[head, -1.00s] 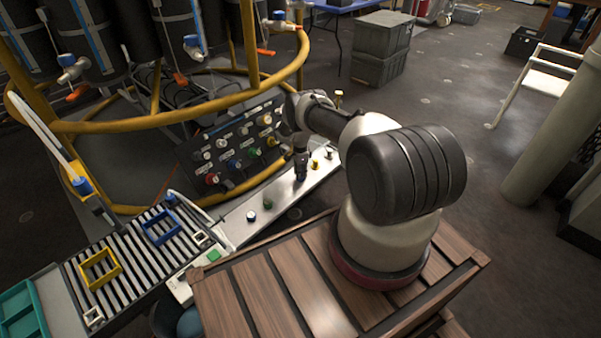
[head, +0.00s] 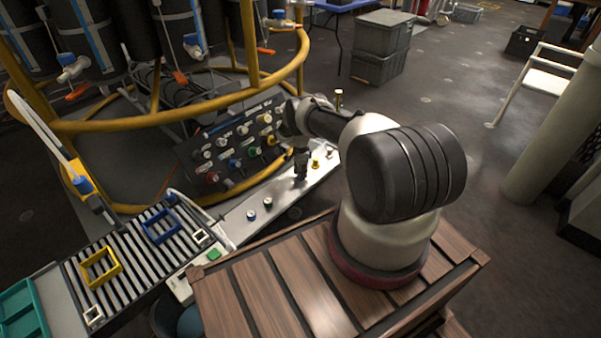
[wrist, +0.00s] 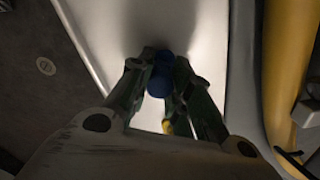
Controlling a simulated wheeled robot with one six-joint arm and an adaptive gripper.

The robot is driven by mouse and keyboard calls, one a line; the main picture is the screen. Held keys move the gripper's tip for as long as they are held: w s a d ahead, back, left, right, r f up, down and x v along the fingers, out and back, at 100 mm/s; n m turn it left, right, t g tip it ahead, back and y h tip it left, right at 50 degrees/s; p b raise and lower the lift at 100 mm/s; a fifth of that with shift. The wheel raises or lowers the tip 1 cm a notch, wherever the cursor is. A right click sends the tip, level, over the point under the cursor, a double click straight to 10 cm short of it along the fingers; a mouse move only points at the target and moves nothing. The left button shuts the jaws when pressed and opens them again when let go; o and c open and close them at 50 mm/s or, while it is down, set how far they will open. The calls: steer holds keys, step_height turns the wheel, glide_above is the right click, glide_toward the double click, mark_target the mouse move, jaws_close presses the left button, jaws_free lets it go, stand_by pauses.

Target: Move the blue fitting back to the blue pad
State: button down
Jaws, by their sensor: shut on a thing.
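My gripper (head: 301,172) points down over the narrow white shelf (head: 232,222) in front of the valve panel. In the wrist view its fingers (wrist: 160,88) are closed on the blue fitting (wrist: 160,80), which is round and dark blue. The white shelf surface lies below it, and I cannot tell whether the fitting touches it. In the head view the fitting is too small and dark to make out at the fingertips. I cannot pick out the blue pad for sure in either view.
Small fittings stand on the shelf: two pale-topped ones to the left (head: 251,214) (head: 268,203) and a yellow one (head: 316,164) close right of my gripper. The panel (head: 235,150) with several coloured knobs rises behind. A yellow rail (wrist: 290,70) runs alongside in the wrist view.

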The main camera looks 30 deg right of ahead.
steer(key=c, duration=1.2)
jaws_free()
steer(key=shift+c, duration=0.2)
step_height(320, 180, up, 12)
